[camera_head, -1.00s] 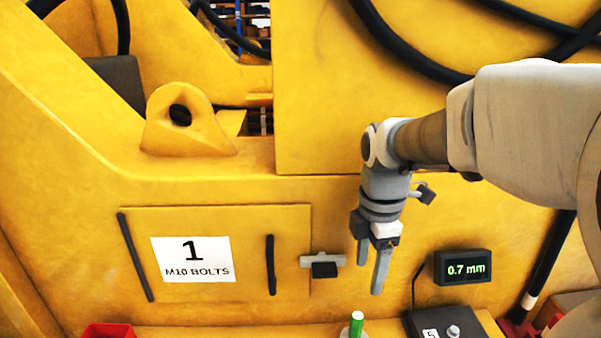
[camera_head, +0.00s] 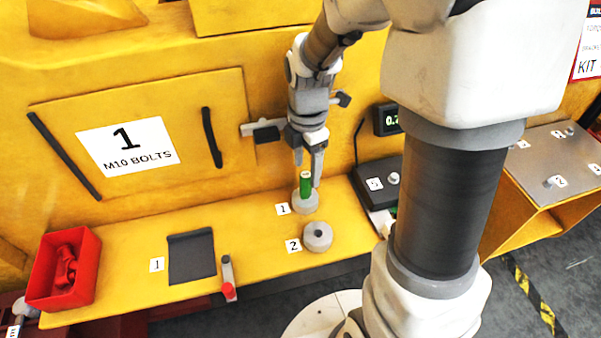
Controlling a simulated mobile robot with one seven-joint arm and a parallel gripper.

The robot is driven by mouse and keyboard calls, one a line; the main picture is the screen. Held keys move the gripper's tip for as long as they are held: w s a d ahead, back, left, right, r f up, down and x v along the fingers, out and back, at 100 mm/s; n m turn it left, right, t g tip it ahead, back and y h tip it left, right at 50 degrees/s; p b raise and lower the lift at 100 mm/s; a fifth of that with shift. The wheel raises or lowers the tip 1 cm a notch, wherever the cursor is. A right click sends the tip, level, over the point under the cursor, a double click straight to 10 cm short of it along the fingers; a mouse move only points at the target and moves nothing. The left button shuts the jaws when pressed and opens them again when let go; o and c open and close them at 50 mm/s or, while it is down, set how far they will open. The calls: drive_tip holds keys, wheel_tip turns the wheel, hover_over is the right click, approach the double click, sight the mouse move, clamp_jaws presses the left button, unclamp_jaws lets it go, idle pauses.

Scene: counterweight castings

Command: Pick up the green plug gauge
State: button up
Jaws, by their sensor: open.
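The green plug gauge (camera_head: 306,186) stands upright in a round grey holder (camera_head: 305,203) beside a label 1 on the yellow ledge. My gripper (camera_head: 308,180) points down over it, with its fingers apart. One finger shows to the left of the gauge's top and the other to its right. I cannot tell from this view whether the fingers touch the gauge.
A second round grey holder (camera_head: 317,236) with a dark centre stands in front, by label 2. A dark pad (camera_head: 191,257), a red-tipped tool (camera_head: 228,279) and a red bin (camera_head: 63,268) lie to the left. A dark box (camera_head: 378,184) marked 5 is at right.

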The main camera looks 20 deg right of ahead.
sight(306, 174)
wheel_tip(306, 174, down, 5)
clamp_jaws()
idle(0.5)
drive_tip(key=shift+w, duration=0.1)
